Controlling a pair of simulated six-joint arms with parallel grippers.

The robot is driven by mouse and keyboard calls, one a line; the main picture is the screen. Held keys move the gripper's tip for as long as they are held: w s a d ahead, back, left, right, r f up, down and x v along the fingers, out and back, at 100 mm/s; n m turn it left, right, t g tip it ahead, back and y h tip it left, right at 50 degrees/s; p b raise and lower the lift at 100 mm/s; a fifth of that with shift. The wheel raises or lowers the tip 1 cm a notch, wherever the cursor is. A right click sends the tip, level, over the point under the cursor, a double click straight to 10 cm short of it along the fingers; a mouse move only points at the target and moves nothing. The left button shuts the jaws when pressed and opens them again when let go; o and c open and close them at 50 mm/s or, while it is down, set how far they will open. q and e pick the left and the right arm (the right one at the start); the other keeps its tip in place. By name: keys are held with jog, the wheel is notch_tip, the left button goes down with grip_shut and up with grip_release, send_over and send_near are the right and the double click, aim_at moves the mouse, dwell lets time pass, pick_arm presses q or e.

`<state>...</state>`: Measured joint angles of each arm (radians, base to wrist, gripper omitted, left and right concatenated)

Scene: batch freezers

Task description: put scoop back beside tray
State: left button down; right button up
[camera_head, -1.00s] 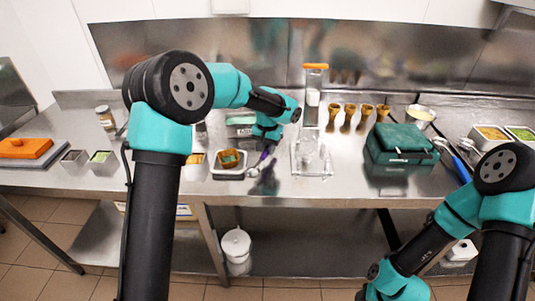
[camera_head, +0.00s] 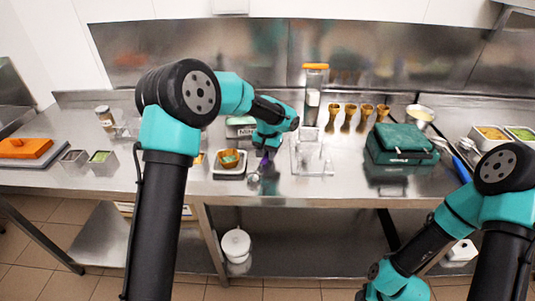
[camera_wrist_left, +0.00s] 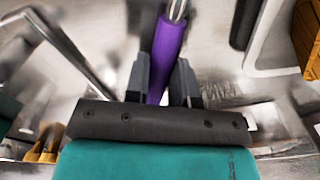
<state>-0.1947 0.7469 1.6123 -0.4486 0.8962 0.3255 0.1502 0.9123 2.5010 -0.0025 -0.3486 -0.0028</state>
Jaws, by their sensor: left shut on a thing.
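The scoop has a purple handle (camera_head: 265,159) and a metal head (camera_head: 254,177). I cannot tell whether the scoop touches the counter. My right arm is folded at the lower right, and its fingertips are out of view.
A clear stand (camera_head: 312,160) is close to the right of my left gripper. A scale (camera_head: 240,121) is behind the tray. Gold cones (camera_head: 348,118) and a green box (camera_head: 399,143) stand further right.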

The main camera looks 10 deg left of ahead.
aim_at(267, 154)
pick_arm(q)
jog(key=shift+f, duration=0.15)
jog(key=c, duration=1)
grip_release()
jog(key=shift+o, duration=0.2)
notch_tip(267, 154, up, 12)
